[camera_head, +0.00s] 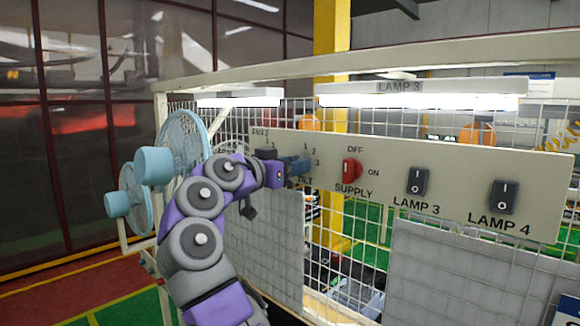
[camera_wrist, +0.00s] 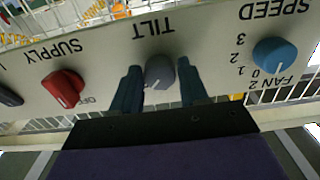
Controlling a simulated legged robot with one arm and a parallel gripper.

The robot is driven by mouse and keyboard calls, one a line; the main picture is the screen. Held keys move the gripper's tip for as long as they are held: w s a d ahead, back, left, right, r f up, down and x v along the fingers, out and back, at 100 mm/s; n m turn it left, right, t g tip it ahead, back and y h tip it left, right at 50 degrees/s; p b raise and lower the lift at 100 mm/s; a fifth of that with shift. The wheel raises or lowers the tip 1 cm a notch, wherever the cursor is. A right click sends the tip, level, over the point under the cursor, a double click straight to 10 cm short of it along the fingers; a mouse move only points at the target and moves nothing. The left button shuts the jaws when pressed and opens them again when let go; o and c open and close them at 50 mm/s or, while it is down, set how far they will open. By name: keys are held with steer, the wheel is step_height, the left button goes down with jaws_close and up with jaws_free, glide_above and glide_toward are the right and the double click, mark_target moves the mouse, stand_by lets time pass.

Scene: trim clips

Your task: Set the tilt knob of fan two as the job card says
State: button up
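The grey tilt knob (camera_wrist: 159,72) sits under the upside-down word TILT on the cream panel (camera_wrist: 105,60) in the wrist view. My gripper (camera_wrist: 160,88) has one finger on each side of it; narrow gaps seem to show, so the fingers look open around the knob. A pale mark shows near the knob's lower edge; its setting is not readable. The blue speed knob (camera_wrist: 274,55), marked FAN 2, is to the right. In the head view my gripper (camera_head: 298,165) is at the panel and hides the tilt knob. No readable job card shows.
A red supply switch (camera_head: 350,171) is right of my gripper, also visible in the wrist view (camera_wrist: 63,88). Black switches for lamp 3 (camera_head: 417,182) and lamp 4 (camera_head: 504,197) are farther right. Two light-blue fans (camera_head: 183,140) stand left, close to my arm. Wire mesh backs the panel.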

steer(key=c, duration=0.6)
steer(key=shift+n, duration=0.3)
steer(key=shift+s+r+n+p, duration=0.1)
steer(key=shift+n+p, duration=0.9)
steer(key=shift+n, duration=1.05)
steer(key=shift+s+n+p, duration=0.1)
steer(key=shift+n+p, duration=0.9)
steer(key=shift+n, duration=1.05)
